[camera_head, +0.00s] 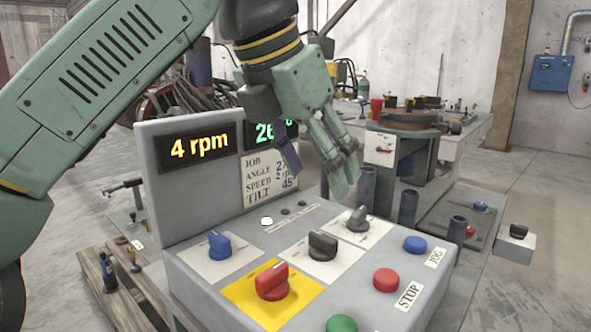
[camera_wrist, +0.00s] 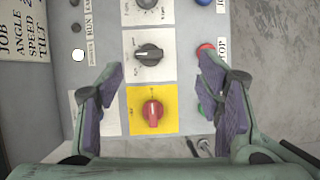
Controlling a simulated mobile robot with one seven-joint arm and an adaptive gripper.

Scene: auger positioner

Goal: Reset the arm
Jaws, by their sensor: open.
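My gripper (camera_head: 340,165) hangs above the far part of a grey control panel (camera_head: 190,290), with nothing held. In the wrist view my gripper (camera_wrist: 160,85) shows two purple-padded fingers spread wide apart. Between and below them lie a red knob (camera_wrist: 152,112) on a yellow plate and a black knob (camera_wrist: 149,54) on a white plate. In the head view the panel carries a blue knob (camera_head: 220,244), the red knob (camera_head: 272,281), the black knob (camera_head: 322,245) and a grey knob (camera_head: 358,219). Displays read "4 rpm" (camera_head: 199,147) and a partly hidden "26" (camera_head: 264,133).
The panel also has a blue button (camera_head: 414,244), a red STOP button (camera_head: 386,280) and a green button (camera_head: 341,324). A job card (camera_head: 270,180) sits under the displays. A round turntable (camera_head: 405,119) stands behind. Open floor lies at the right.

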